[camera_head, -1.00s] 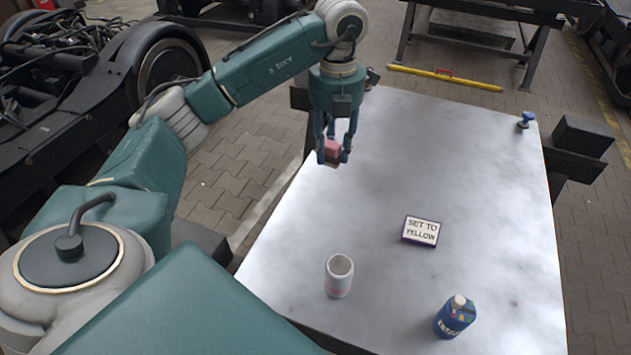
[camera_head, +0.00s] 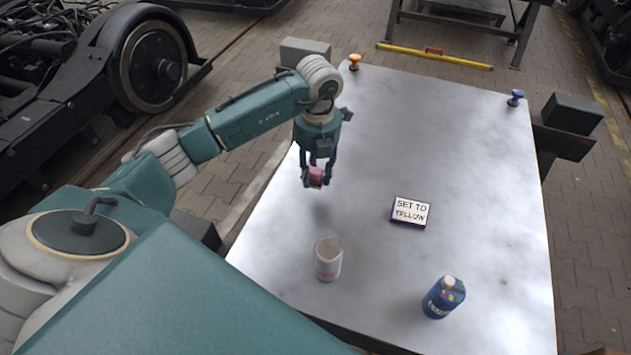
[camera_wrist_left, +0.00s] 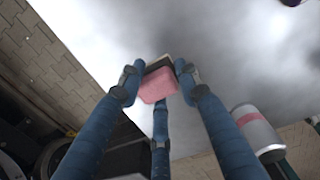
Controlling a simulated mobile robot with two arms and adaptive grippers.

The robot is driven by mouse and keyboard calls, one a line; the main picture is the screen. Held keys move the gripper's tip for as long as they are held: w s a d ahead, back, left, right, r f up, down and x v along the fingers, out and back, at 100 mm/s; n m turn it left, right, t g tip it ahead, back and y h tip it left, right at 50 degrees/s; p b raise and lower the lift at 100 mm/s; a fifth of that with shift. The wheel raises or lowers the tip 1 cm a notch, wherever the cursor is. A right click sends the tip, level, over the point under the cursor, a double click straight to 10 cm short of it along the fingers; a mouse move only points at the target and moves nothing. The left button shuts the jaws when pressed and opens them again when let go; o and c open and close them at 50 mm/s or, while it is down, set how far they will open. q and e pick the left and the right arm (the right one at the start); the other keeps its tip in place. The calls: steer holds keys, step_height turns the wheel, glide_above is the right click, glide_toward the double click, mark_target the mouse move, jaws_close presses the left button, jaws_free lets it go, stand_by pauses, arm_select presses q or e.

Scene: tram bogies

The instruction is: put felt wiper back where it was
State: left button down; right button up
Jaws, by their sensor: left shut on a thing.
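The felt wiper (camera_head: 316,174), a small pink block with a dark and pale edge, is held between the fingers of my left gripper (camera_head: 317,182). It is above the left part of the table, apart from the surface. In the left wrist view the felt wiper (camera_wrist_left: 158,86) sits between the blue fingers of my left gripper (camera_wrist_left: 155,85), its pink side facing the camera. My right gripper is not in view.
An orange knob (camera_head: 354,62) and a blue knob (camera_head: 515,97) stand at the far corners. The table's middle is largely clear.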

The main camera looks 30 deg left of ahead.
mark_target(315, 184)
arm_select(q)
step_height(315, 184, down, 3)
steer(key=shift+f+p, duration=0.2)
steer(key=shift+p, duration=0.15)
steer(key=shift+f, duration=0.35)
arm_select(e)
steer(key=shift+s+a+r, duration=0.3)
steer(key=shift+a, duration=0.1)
arm_select(q)
steer(key=shift+f, duration=0.1)
steer(key=shift+f, duration=0.15)
steer(key=c, duration=1.2)
jaws_free()
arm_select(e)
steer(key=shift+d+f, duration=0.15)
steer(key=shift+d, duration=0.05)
